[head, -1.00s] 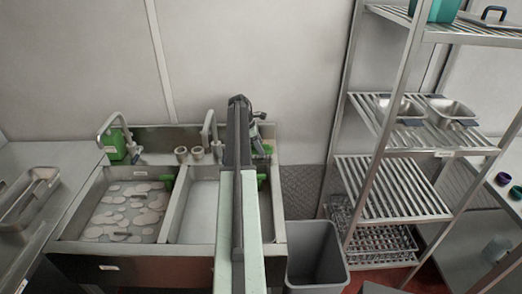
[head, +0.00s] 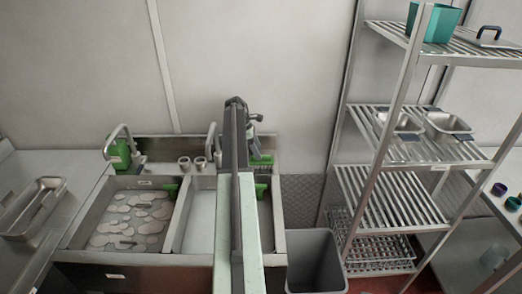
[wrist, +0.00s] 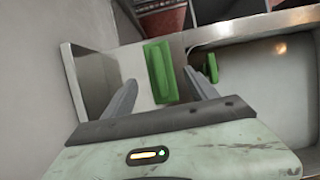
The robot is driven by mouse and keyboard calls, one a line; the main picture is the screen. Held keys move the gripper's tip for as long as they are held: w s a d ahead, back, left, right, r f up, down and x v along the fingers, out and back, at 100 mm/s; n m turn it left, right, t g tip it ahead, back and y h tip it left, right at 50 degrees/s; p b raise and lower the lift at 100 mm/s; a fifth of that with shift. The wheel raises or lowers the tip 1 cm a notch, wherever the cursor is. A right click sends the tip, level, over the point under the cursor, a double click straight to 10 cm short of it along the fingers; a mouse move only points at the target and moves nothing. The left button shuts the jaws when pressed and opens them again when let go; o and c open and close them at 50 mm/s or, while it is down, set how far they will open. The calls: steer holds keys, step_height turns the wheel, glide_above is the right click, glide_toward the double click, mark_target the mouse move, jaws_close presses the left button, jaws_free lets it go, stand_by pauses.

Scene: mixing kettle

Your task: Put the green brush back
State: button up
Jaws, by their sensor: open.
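A green brush (head: 262,160) lies on the steel ledge at the back right of the sink (head: 276,225) in the head view. In the wrist view its green block (wrist: 161,72) shows between and beyond my fingertips. My gripper (wrist: 160,77) is open, with one finger on each side of the block in the picture. I cannot tell how far above it the fingers are. In the head view my gripper (head: 253,124) is above and behind the right basin, partly hidden by my arm. Another green piece (head: 262,190) sits at the right basin's wall, and one (head: 171,191) at the divider.
The left basin (head: 85,215) holds foamy water.

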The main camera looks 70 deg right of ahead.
steer(key=d+p+v, duration=0.1)
steer(key=p+v, duration=0.3)
steer(key=v, duration=0.2)
steer(key=shift+a+r, duration=0.3)
steer(key=shift+a, duration=0.25)
